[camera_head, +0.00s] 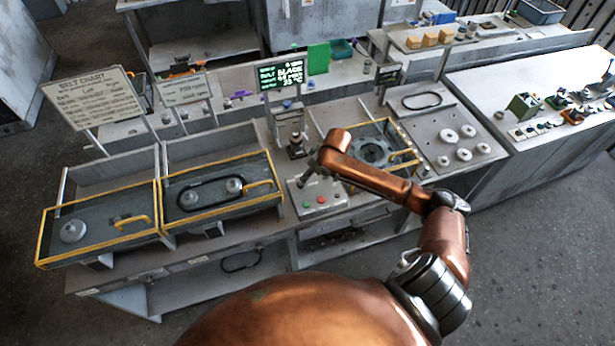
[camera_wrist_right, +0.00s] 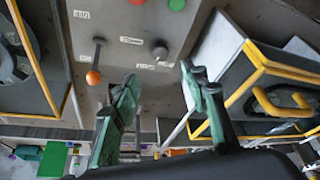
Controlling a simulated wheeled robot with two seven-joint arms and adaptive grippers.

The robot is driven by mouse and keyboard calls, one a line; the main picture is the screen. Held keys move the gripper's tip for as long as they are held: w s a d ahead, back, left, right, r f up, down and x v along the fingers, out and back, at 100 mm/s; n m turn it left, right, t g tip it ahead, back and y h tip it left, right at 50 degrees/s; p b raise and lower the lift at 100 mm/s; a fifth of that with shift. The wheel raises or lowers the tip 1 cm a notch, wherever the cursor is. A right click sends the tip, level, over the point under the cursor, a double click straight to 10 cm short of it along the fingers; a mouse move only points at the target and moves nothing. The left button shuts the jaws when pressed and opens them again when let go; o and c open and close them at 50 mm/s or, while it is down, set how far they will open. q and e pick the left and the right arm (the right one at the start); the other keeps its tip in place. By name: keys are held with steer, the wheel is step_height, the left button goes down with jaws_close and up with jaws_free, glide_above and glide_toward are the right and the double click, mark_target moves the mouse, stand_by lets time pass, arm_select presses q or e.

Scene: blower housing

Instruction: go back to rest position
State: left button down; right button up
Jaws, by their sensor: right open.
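My right arm, copper-coloured, reaches in from the lower right of the head view. Its gripper (camera_head: 307,176) is over the grey control panel (camera_head: 318,198) in the middle of the bench. In the right wrist view, the two green fingers of the gripper (camera_wrist_right: 158,76) are spread apart with nothing between them. I cannot tell the exact height of the fingers above the panel. My left gripper is in neither view.
Two yellow-framed trays (camera_head: 98,243) (camera_head: 188,217) stand left of the panel; a third yellow-framed unit (camera_head: 398,163) is close to its right. A lit black sign (camera_head: 281,75) and a belt chart board (camera_head: 93,98) rise behind. Bare floor (camera_head: 540,270) lies right of the arm.

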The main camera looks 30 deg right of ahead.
steer(key=shift+s+r, duration=0.2)
steer(key=shift+r, duration=0.15)
stand_by(0.3)
steer(key=s+a+f, duration=0.4)
steer(key=s, duration=0.3)
steer(key=s+a+f, duration=0.4)
steer(key=s, duration=0.3)
steer(key=s+d+r+m+h, duration=0.1)
steer(key=s+d+m+h, duration=0.15)
steer(key=s, duration=1.45)
step_height(320, 180, down, 39)
steer(key=s+g+b, duration=0.2)
steer(key=b, duration=0.8)
steer(key=s+f+b, duration=0.4)
steer(key=s+f, duration=0.6)
steer(key=f, duration=0.3)
steer(key=s+f+g+y+b, duration=0.1)
steer(key=s+f+b, duration=0.3)
steer(key=s+f, duration=0.6)
step_height(320, 180, down, 4)
steer(key=shift+r+n, duration=0.1)
steer(key=shift+n, duration=0.25)
